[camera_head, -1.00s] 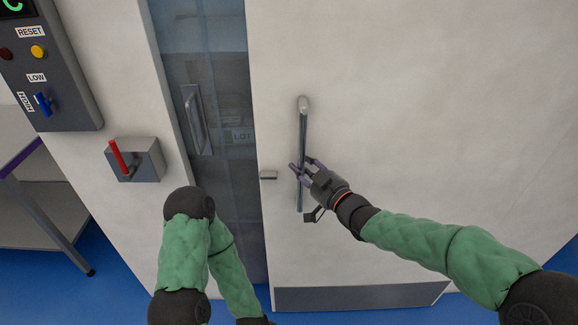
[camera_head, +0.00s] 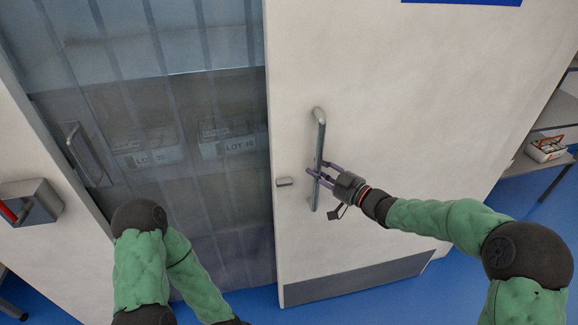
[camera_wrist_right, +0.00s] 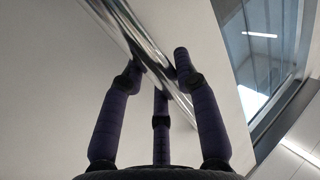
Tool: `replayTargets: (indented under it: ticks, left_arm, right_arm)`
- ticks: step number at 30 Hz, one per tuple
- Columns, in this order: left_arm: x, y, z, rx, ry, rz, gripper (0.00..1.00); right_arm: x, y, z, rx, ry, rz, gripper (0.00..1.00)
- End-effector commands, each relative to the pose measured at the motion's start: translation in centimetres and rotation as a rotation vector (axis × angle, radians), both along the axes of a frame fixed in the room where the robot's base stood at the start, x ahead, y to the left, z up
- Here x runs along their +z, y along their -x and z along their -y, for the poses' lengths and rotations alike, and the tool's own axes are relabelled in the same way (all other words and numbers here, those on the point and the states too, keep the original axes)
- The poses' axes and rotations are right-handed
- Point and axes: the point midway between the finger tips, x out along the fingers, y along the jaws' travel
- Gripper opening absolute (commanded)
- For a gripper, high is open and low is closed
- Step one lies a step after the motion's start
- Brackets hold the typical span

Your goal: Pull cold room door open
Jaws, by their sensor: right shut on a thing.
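The white cold room door (camera_head: 400,100) stands partly open, with a wide gap on its left. Its long upright metal bar handle (camera_head: 319,135) is on the door's left part. My right gripper (camera_head: 317,176) is shut on the lower half of this handle. In the right wrist view, the purple fingers (camera_wrist_right: 160,85) close around the shiny bar (camera_wrist_right: 150,55), with the white door face behind it. My left arm (camera_head: 150,265) shows at the lower left, but its gripper is out of the picture.
Clear strip curtains (camera_head: 170,120) hang in the doorway, with tubs marked LOT (camera_head: 238,145) behind them. A grey box with a red lever (camera_head: 30,203) is on the wall at left. Shelving with a tub (camera_head: 545,150) stands at far right. Blue floor (camera_head: 470,285) is clear in front.

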Motion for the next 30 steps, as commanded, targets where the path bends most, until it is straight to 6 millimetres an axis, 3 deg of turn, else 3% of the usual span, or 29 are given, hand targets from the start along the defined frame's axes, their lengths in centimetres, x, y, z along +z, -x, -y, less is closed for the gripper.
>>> replayTargets:
  ticks: [1, 3, 12, 19, 30]
  left_arm:
    - [1.2, 0.0, 0.0, 0.000, 0.000, 0.000, 0.40]
    - [1.9, 0.0, 0.0, 0.000, 0.000, 0.000, 0.40]
    - [4.0, 0.0, 0.0, 0.000, 0.000, 0.000, 0.40]
    - [4.7, 0.0, 0.0, 0.000, 0.000, 0.000, 0.40]
    - [4.8, 0.0, 0.0, 0.000, 0.000, 0.000, 0.40]
  right_arm:
    - [0.4, -0.7, 2.3, -0.013, 0.002, -0.003, 0.00]
    - [0.4, -1.3, 4.5, -0.012, 0.002, -0.002, 0.00]
    - [0.2, -3.2, 11.6, -0.008, 0.001, 0.000, 0.00]
    - [0.1, -3.8, 14.1, -0.002, 0.000, 0.001, 0.00]
    - [0.1, -4.0, 14.7, -0.002, 0.000, 0.003, 0.00]
